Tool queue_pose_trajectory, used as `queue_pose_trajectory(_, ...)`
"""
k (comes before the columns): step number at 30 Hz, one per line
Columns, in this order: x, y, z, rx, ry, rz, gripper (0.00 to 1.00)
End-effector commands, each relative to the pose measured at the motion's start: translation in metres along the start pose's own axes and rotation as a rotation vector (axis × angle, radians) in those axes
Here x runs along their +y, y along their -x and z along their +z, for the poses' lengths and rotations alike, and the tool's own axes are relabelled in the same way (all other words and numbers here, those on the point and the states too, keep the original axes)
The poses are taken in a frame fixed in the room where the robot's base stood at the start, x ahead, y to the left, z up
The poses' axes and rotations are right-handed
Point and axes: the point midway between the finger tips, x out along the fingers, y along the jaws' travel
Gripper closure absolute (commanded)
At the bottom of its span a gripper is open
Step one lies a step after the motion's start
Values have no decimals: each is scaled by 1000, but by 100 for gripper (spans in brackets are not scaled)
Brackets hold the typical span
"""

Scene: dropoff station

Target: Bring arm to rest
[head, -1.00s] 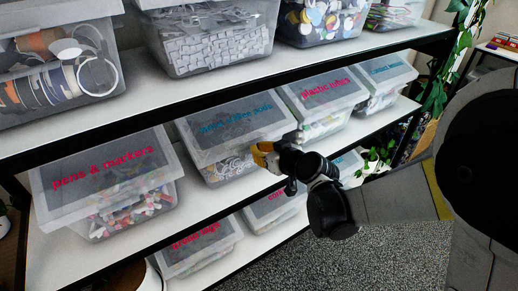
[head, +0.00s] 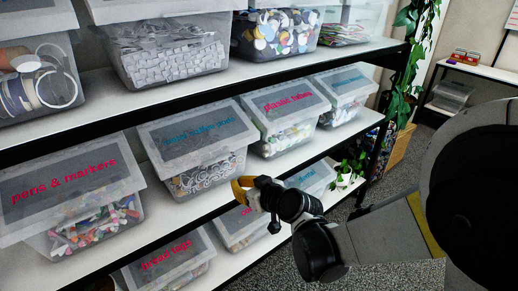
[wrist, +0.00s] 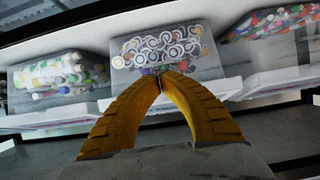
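My gripper (head: 241,187) has yellow fingers and hangs in front of the middle shelf, just before the clear bin with a blue label (head: 197,150). In the wrist view the two fingers (wrist: 161,78) meet at their tips with nothing between them. That same bin, filled with ring-shaped pieces (wrist: 165,48), lies just beyond the fingertips in the wrist view, and contact cannot be told. My arm reaches in from the right, bent low in front of the shelves.
Lidded bins marked "pens & markers" (head: 72,190) and "plastic tubes" (head: 289,115) stand on the same shelf (head: 150,225). Bins of white pieces (head: 170,50) stand above, others below. A plant (head: 400,85) and a side table (head: 470,72) stand right. Carpet (head: 390,265) is open in front.

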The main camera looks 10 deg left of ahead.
Motion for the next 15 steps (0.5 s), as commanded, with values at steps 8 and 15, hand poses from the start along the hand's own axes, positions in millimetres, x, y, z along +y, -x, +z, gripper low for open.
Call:
queue_pose_trajectory(8, 29, 49, -6, -71, -51, 62, 100)
queue_pose_trajectory(15, 77, 169, 10, -236, -201, 234, 100)
